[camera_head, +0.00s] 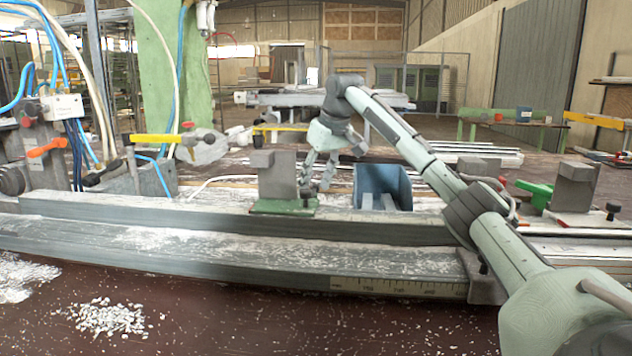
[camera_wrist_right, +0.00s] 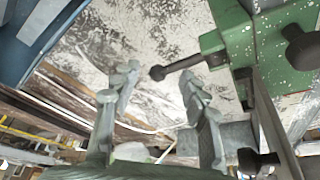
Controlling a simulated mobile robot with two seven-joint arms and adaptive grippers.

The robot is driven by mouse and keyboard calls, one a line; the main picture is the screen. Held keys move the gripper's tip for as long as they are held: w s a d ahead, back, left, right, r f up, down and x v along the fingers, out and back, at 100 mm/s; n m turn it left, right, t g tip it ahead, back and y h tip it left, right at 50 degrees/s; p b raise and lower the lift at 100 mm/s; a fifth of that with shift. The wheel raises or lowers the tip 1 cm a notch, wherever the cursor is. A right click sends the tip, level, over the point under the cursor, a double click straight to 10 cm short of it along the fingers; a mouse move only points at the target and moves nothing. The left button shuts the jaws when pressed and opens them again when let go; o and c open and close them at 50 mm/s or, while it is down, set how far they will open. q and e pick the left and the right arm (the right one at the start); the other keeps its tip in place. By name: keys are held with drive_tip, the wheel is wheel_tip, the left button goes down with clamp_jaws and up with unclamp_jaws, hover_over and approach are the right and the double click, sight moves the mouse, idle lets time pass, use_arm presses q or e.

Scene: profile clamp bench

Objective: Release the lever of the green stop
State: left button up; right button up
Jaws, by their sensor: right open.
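The green stop (camera_head: 283,207) sits behind the long grey profile, with a grey block standing on its green base. In the right wrist view the green stop (camera_wrist_right: 240,42) is at the upper right. Its lever (camera_wrist_right: 182,66) is a dark rod with a black ball knob, pointing left from the green body. My right gripper (camera_head: 319,178) points down just right of the stop's grey block. In the wrist view its open fingers (camera_wrist_right: 158,82) lie on either side of the knob in the picture; I see no grip on it. My left gripper is not in view.
A blue bin (camera_head: 384,187) stands just right of my right gripper. The long grey profile (camera_head: 220,240) lies across the front with pale chips on it. A clamp unit with an orange handle (camera_head: 47,148) is at left. Another grey block (camera_head: 573,187) stands at right.

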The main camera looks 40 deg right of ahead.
drive_tip(key=shift+c, duration=0.2)
clamp_jaws()
